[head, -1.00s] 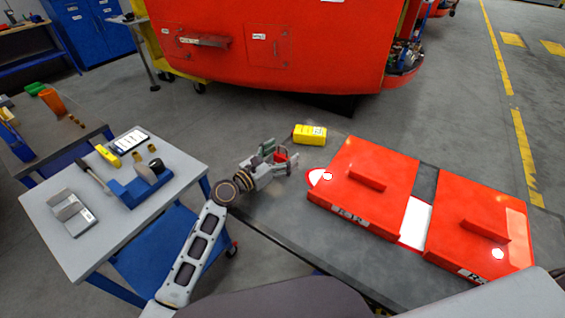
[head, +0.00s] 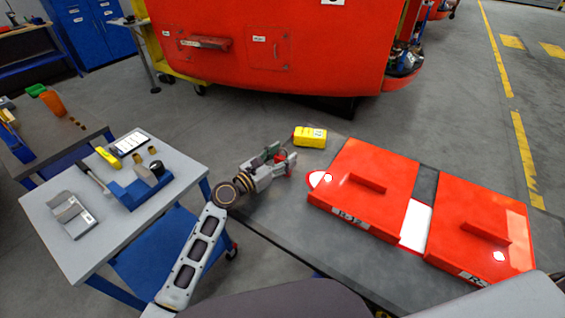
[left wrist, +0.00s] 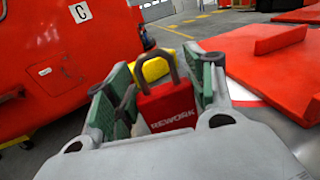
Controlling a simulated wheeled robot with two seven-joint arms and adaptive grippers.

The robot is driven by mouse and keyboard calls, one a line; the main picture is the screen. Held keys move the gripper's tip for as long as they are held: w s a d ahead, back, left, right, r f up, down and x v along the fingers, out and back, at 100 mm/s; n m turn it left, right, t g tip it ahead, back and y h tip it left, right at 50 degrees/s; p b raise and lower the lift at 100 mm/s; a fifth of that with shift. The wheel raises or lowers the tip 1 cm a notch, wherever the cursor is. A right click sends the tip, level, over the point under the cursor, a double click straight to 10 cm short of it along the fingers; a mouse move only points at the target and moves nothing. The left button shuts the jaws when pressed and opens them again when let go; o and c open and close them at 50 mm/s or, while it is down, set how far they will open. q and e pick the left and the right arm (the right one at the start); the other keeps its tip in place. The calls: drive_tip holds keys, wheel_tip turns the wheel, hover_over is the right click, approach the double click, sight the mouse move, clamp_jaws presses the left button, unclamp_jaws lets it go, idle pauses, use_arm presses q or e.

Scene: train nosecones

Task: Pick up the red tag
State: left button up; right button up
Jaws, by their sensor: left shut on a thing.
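The red tag (left wrist: 167,105) is padlock-shaped, with a grey shackle and the word REWORK on its face. In the left wrist view it stands between the green-padded fingers of my left gripper (left wrist: 163,98). In the head view, my left gripper (head: 282,160) is over the far left part of the dark table, shut on the red tag (head: 281,155), which is mostly hidden by the fingers. I cannot tell whether the tag touches the table. My right gripper is not in view.
A yellow block (head: 310,136) lies just beyond the gripper. Two large red panels (head: 375,180) (head: 480,225) cover the table's right part. A white side table (head: 110,235) with tools stands left. A big red nosecone (head: 270,50) is behind.

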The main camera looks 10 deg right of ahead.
use_arm(q)
drive_tip(key=shift+r, duration=0.15)
wheel_tip(320, 180, up, 8)
drive_tip(key=shift+r+p, duration=0.15)
drive_tip(key=shift+p, duration=1)
drive_tip(key=shift+r, duration=0.75)
drive_tip(key=shift+a+p, duration=0.1)
drive_tip(key=shift+p, duration=0.2)
